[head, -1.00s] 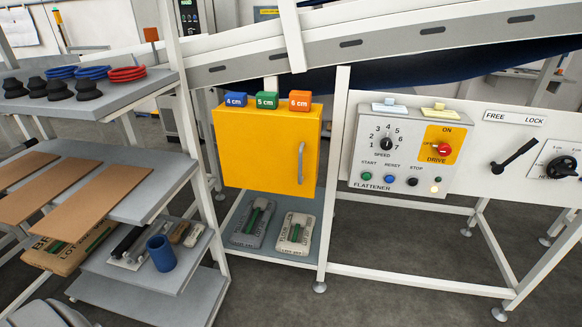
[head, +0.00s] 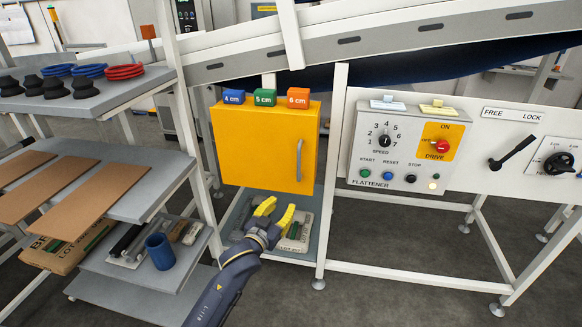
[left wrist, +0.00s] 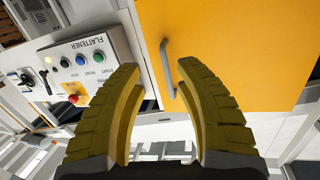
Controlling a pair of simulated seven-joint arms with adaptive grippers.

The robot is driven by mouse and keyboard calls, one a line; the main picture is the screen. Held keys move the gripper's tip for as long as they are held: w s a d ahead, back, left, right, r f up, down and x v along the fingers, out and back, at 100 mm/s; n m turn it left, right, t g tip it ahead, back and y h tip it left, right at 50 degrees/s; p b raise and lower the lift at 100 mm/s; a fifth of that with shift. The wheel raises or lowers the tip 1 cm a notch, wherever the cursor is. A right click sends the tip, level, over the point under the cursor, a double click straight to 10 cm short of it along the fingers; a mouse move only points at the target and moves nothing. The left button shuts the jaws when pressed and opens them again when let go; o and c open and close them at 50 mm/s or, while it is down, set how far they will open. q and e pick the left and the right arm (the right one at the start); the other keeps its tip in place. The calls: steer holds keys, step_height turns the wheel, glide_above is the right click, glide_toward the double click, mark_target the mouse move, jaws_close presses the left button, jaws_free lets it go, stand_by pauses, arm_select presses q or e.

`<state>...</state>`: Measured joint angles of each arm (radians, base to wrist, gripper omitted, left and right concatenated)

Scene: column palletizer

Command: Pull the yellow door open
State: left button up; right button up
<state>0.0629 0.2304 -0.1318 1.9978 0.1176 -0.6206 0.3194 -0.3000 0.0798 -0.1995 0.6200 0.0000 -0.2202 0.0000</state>
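The yellow door (head: 258,150) is the front of a yellow cabinet under the conveyor and looks closed. Its grey vertical bar handle (head: 299,159) is on the door's right side. My left gripper (head: 276,208), with yellow fingers, is below the door and left of the handle, in front of the bags on the shelf. In the left wrist view the fingers of my left gripper (left wrist: 158,75) are spread and empty. The handle (left wrist: 168,68) shows beyond and between the fingertips there, with the yellow door (left wrist: 225,40) to its right. My right gripper is not in view.
Blue, green and orange blocks (head: 265,97) stand on the cabinet. A grey flattener panel (head: 400,150) is to its right. A white frame post (head: 334,175) stands just right of the cabinet. At left, a shelf rack (head: 150,195) holds brown boards and a blue cup (head: 160,251).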

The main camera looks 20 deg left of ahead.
mark_target(298, 166)
arm_select(q)
steer(key=s+r+t, duration=0.1)
steer(key=s+r, duration=0.2)
steer(key=r, duration=0.5)
steer(key=shift+n, duration=0.7)
steer(key=w, duration=1.1)
steer(key=w+d+f, duration=0.1)
steer(key=w, duration=0.5)
steer(key=shift+w, duration=0.1)
jaws_close()
